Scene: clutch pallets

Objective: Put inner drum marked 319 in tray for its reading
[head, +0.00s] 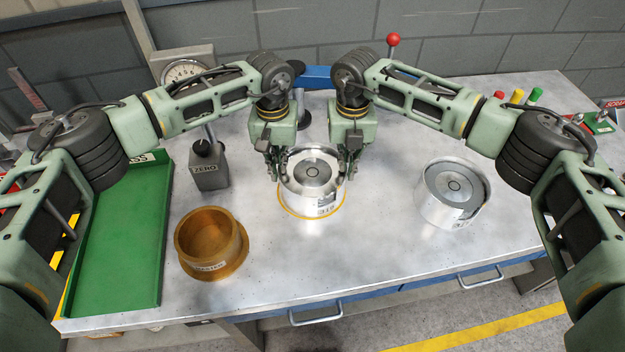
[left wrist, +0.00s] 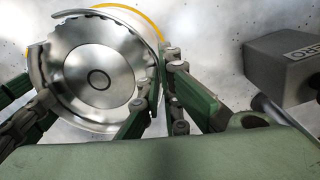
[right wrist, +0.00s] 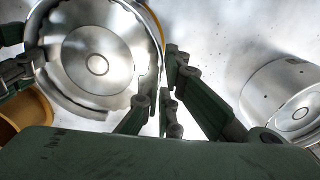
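A silver drum (head: 313,180) stands at the middle of the table, with a yellow-orange ring at its foot. Its front label seems to start with 31; the last digit is unclear. My left gripper (head: 276,170) is at its left rim and my right gripper (head: 350,168) at its right rim. Each seems shut with the drum's wall between its fingers; the drum also shows in the left wrist view (left wrist: 98,62) and right wrist view (right wrist: 92,60). A second silver drum (head: 452,190) stands apart at right, its label unreadable. A long empty green tray (head: 118,240) lies at left.
A brass ring-shaped cup (head: 212,240) stands between the tray and the middle drum. A grey block labelled ZERO (head: 208,168) and a dial gauge (head: 183,70) stand behind it. Coloured pegs (head: 517,97) are at the back right. The table between the two drums is clear.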

